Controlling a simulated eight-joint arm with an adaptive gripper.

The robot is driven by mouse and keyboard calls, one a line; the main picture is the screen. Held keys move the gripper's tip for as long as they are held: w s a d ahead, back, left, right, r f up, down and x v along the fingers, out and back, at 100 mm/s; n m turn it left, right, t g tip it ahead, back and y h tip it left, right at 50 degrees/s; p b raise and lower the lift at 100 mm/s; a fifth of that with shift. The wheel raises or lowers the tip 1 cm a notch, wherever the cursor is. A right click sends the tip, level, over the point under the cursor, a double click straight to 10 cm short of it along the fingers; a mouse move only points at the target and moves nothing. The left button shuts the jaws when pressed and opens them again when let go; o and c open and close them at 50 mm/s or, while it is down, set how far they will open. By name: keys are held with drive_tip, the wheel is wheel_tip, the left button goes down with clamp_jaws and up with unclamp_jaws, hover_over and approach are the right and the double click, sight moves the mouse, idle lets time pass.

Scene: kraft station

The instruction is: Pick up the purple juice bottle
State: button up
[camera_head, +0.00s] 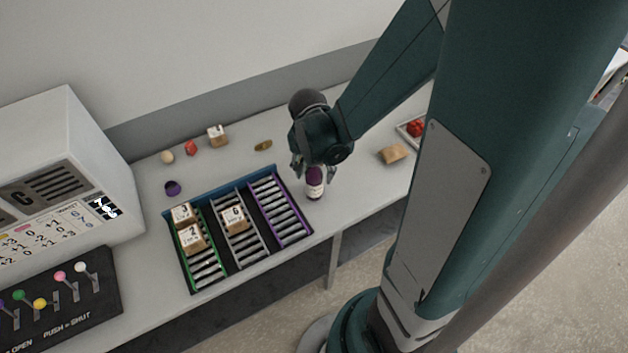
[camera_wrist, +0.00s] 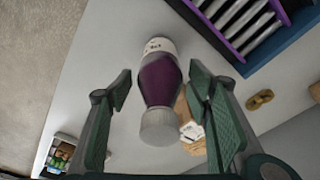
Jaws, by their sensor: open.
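The purple juice bottle (camera_head: 314,183) stands upright on the grey counter, just right of the roller tray's purple lane. In the wrist view the bottle (camera_wrist: 159,78) shows purple juice, a white label and a pale grey cap that points toward my gripper. My gripper (camera_head: 315,172) is over the bottle in the head view and hides part of its top. In the wrist view my open gripper (camera_wrist: 164,105) has one finger on each side of the bottle, with a visible gap on both sides.
The roller tray (camera_head: 238,262) holds several small boxes. A brown packet (camera_head: 393,154) lies right of the bottle, and a tray with red items (camera_head: 413,128) is farther right. A purple cup (camera_head: 172,188), a small box (camera_head: 217,136) and a gold object (camera_head: 263,146) stand behind the roller tray.

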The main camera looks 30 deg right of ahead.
drive_tip(key=c, duration=1.2)
drive_tip(key=shift+r, duration=0.2)
drive_tip(key=shift+r+p, duration=0.45)
drive_tip(key=shift+r, duration=4.35)
